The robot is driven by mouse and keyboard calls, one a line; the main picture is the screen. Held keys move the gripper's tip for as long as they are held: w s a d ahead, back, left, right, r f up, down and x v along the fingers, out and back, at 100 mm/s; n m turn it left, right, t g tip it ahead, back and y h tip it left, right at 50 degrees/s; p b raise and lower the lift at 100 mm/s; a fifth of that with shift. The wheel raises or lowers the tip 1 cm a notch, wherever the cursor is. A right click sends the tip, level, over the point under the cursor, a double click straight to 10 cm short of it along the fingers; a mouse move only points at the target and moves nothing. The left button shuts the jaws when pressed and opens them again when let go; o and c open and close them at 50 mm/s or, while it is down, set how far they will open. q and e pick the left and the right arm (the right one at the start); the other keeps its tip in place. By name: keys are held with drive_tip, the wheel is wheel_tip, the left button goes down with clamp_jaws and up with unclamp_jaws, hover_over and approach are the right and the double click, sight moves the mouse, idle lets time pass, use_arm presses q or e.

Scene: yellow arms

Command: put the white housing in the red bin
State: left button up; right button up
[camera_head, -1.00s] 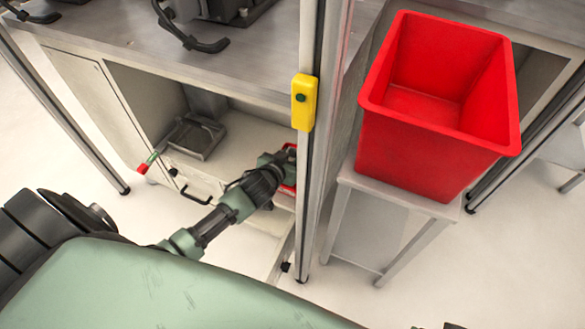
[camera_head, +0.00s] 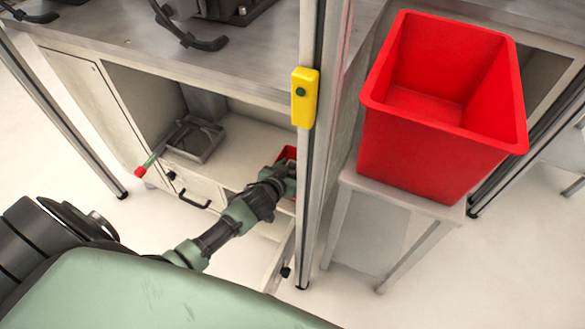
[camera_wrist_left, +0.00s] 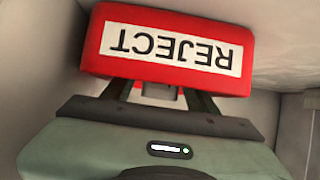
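A large open red bin (camera_head: 428,125) stands on a small white stand at the right; its visible inside looks empty. My left arm reaches into the lower cabinet, and its gripper (camera_head: 287,172) is partly hidden by the metal post. In the left wrist view, a red box with a white REJECT label (camera_wrist_left: 172,50) lies just beyond my left gripper (camera_wrist_left: 158,95) and covers its fingertips. A small pale and grey part shows between the fingers, too hidden to name. A small red patch also shows beside the gripper in the head view (camera_head: 287,154). I cannot make out the white housing.
A metal post with a yellow button box (camera_head: 304,97) stands between my left arm and the red bin. The workbench top (camera_head: 130,45) is above the cabinet opening.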

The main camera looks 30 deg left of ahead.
use_arm(q)
drive_tip(key=shift+r, duration=0.25)
drive_tip(key=p+v, duration=0.2)
drive_tip(key=v, duration=0.2)
drive_tip(key=shift+s, duration=0.15)
drive_tip(key=p+v, duration=0.2)
drive_tip(key=v, duration=0.5)
drive_tip(key=s+d+f+m+g, duration=0.1)
drive_tip(key=s+d+g, duration=0.1)
drive_tip(key=s, duration=0.4)
drive_tip(key=s+d+f+g, duration=0.2)
drive_tip(key=s+g, duration=0.2)
drive_tip(key=s, duration=0.2)
drive_tip(key=s+d+f+m+g, duration=0.1)
drive_tip(key=s+d+g, duration=0.2)
drive_tip(key=s, duration=0.4)
drive_tip(key=shift+d+f+m+h, duration=0.1)
drive_tip(key=shift+f+m+h, duration=0.2)
drive_tip(key=shift+h, duration=0.1)
use_arm(e)
drive_tip(key=x, duration=0.6)
drive_tip(key=shift+f+g, duration=0.25)
drive_tip(key=shift+g, duration=0.05)
drive_tip(key=shift+s+a, duration=0.15)
drive_tip(key=shift+a, duration=0.05)
